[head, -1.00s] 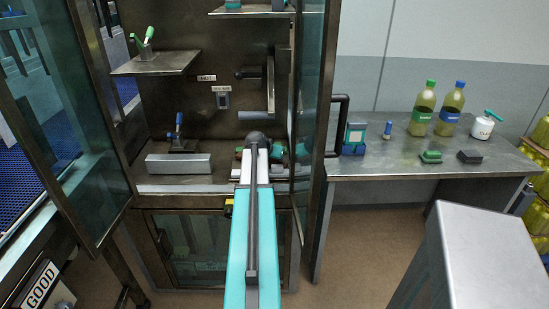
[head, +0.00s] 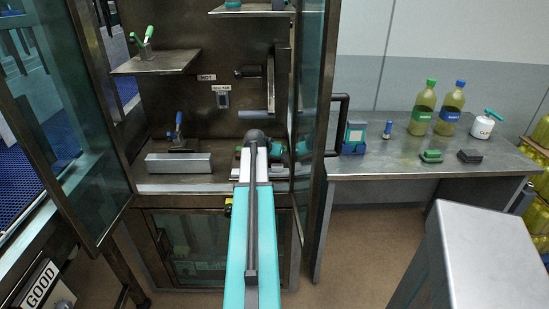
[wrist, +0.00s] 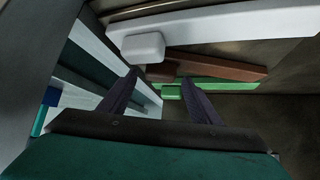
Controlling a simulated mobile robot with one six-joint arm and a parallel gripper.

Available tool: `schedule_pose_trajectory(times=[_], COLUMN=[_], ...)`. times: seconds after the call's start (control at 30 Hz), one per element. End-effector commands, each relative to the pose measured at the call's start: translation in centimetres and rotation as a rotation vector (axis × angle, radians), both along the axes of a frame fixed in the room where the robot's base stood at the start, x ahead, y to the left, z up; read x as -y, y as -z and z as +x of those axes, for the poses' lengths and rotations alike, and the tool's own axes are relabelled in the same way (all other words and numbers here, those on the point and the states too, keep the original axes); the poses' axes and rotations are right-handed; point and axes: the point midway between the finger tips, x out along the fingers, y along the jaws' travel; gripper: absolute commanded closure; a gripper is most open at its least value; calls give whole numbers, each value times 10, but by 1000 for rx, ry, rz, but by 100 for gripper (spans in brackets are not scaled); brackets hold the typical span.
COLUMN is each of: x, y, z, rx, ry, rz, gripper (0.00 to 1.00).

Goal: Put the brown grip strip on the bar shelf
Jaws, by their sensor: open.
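The brown grip strip (wrist: 225,68) shows in the wrist view, lying between a white strip (wrist: 225,28) and a green strip (wrist: 225,86). A brown block sits at its left end. My gripper (wrist: 161,77) is open, its two dark fingers pointing toward the block ends of the strips. Nothing is clearly held between them, and I cannot tell whether they touch the brown strip. In the head view my arm hides most of the gripper and the strips. Two shelves show there, one at the left (head: 150,65) and one at the top (head: 262,10); I cannot tell which is the bar shelf.
A silver bar (head: 178,163) lies on the cabinet floor, left of my arm. Open glass doors stand at the left (head: 65,110) and right (head: 312,120). A side table (head: 400,165) holds bottles and small items. A pale panel edge (wrist: 75,45) rises close left of the fingers.

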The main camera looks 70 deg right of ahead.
Motion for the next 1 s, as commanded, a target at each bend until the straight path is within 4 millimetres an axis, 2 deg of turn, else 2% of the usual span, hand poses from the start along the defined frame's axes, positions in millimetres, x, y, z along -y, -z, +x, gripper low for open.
schedule_pose_trajectory(times=[0.6, 0.8, 1.0], x=[-63, -75, -78], y=[-60, -73, -77], z=[1, 1, 1], rx=[1, 1, 0], ry=[-1, -1, 0], rz=[-1, 0, 1], gripper=[43, 43, 43])
